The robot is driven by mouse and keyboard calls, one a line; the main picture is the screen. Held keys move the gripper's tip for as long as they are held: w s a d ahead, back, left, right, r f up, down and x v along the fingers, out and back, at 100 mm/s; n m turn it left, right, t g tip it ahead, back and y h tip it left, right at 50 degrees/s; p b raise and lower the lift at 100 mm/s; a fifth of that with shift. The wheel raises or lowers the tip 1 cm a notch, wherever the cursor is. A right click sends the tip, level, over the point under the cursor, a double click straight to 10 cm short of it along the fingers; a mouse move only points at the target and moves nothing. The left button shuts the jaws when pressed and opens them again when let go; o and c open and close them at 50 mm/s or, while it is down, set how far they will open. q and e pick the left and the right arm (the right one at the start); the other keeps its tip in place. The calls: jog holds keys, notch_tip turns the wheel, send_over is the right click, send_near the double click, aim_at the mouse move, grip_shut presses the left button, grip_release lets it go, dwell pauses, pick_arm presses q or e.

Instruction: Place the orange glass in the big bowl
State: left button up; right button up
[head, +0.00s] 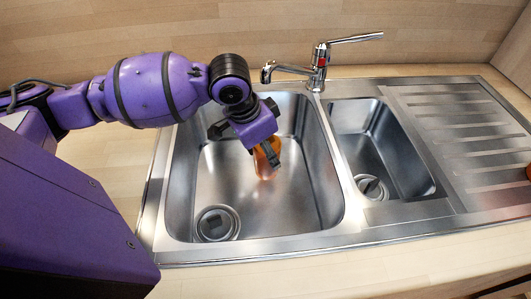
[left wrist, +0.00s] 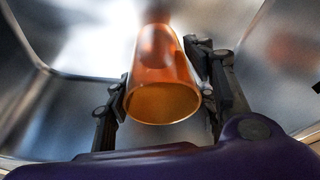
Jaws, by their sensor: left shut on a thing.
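The orange glass (head: 265,160) is inside the big left sink bowl (head: 205,165). My left gripper (head: 271,152) is shut on it, with the arm reaching in from the left. In the left wrist view the glass (left wrist: 162,75) lies between the two fingers (left wrist: 165,95), one on each side, with its open rim towards the camera. The lower part of the glass is near the bowl floor; I cannot tell whether it touches. My right gripper is not in view.
A smaller bowl (head: 375,140) sits to the right, then a ridged drainboard (head: 460,130). A chrome tap (head: 318,65) stands behind the bowls.

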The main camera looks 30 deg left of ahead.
pick_arm(q)
jog(key=shift+w+a, duration=0.6)
jog(key=shift+w, duration=0.25)
notch_tip(320, 180, down, 4)
jog(key=shift+r, duration=0.25)
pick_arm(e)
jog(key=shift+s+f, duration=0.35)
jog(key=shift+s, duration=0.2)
pick_arm(q)
jog(key=o, duration=1.1)
jog(key=shift+f, duration=0.15)
jog(key=o, duration=0.4)
jog(key=shift+o, duration=0.2)
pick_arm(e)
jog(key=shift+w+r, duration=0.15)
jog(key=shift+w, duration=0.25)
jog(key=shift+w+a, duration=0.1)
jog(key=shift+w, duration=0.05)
